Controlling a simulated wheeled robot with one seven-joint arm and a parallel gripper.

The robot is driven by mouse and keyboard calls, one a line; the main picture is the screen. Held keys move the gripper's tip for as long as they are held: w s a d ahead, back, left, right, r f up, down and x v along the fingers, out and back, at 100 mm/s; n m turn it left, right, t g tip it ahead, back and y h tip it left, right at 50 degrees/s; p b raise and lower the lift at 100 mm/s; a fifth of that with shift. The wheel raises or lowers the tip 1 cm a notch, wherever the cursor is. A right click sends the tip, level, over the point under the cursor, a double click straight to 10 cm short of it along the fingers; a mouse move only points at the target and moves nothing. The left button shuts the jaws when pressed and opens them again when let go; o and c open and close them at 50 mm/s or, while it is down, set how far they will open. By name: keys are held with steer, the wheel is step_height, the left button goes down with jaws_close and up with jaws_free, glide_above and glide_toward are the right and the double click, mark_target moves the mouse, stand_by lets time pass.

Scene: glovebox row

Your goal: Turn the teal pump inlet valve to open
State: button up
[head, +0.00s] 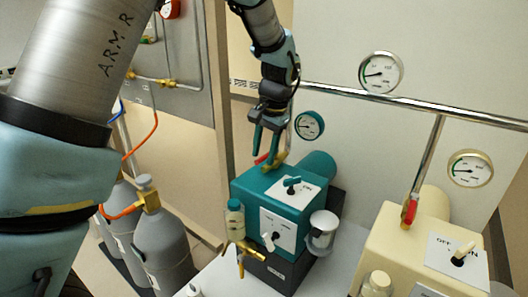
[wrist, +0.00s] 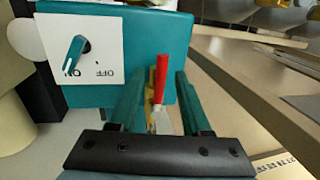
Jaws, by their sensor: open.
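The teal pump (head: 265,195) stands on a pale bench, and its teal housing also shows in the wrist view (wrist: 120,20). Its inlet valve has a red lever (wrist: 162,78) on a brass body (wrist: 149,86) at the back of the pump top. In the head view a bit of the red lever (head: 262,158) shows below my gripper (head: 265,146). My gripper is open, its teal fingers on either side of the red lever in the wrist view. A gap shows on both sides of the lever. The head view partly hides the valve behind my fingers.
A cream pump (head: 395,240) with its own red-handled valve (head: 410,212) stands at the right. A metal rail (head: 400,101) with gauges runs behind. Grey gas cylinders (head: 155,235) stand at the left. The teal pump's top carries a switch (head: 291,186).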

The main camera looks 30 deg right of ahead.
step_height(320, 180, up, 11)
steer(key=s+b, duration=0.2)
steer(key=shift+d+f, duration=0.15)
steer(key=shift+d, duration=0.3)
stand_by(0.5)
steer(key=w+a+f+n, duration=0.1)
steer(key=a+f+n, duration=0.2)
steer(key=a, duration=0.6)
steer(key=w+a+f+n+h, duration=0.1)
steer(key=w+a+f+n, duration=0.15)
steer(key=a, duration=0.75)
steer(key=w+a+f+n, duration=0.15)
steer(key=a+f, duration=0.25)
steer(key=a, duration=0.5)
steer(key=s+a+f+n, duration=0.4)
steer(key=s+a, duration=0.2)
steer(key=a, duration=0.4)
steer(key=shift+s+a+n, duration=0.25)
steer(key=shift+s+n, duration=0.05)
steer(key=shift+s, duration=0.1)
